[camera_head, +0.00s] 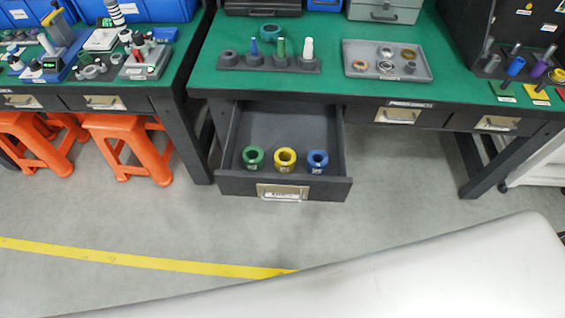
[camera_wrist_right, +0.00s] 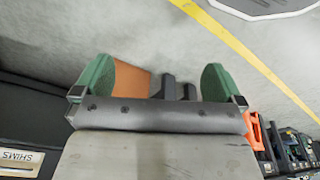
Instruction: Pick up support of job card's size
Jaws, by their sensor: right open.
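The open drawer (camera_head: 232,137) under the green-topped bench holds three ring-shaped supports: a green support (camera_head: 253,157), a yellow support (camera_head: 285,160) and a blue support (camera_head: 318,161). They stand in a row near the drawer front, apart from each other. Small labels on their fronts are too small to read. No job card can be made out. My right gripper (camera_wrist_right: 163,78) shows in the right wrist view, with its green fingers wide apart over the floor. It holds nothing that I can make out and is away from the supports. My left gripper is not in view.
Coloured cards (camera_head: 537,94) lie at the right. Orange stools (camera_head: 128,145) stand left.

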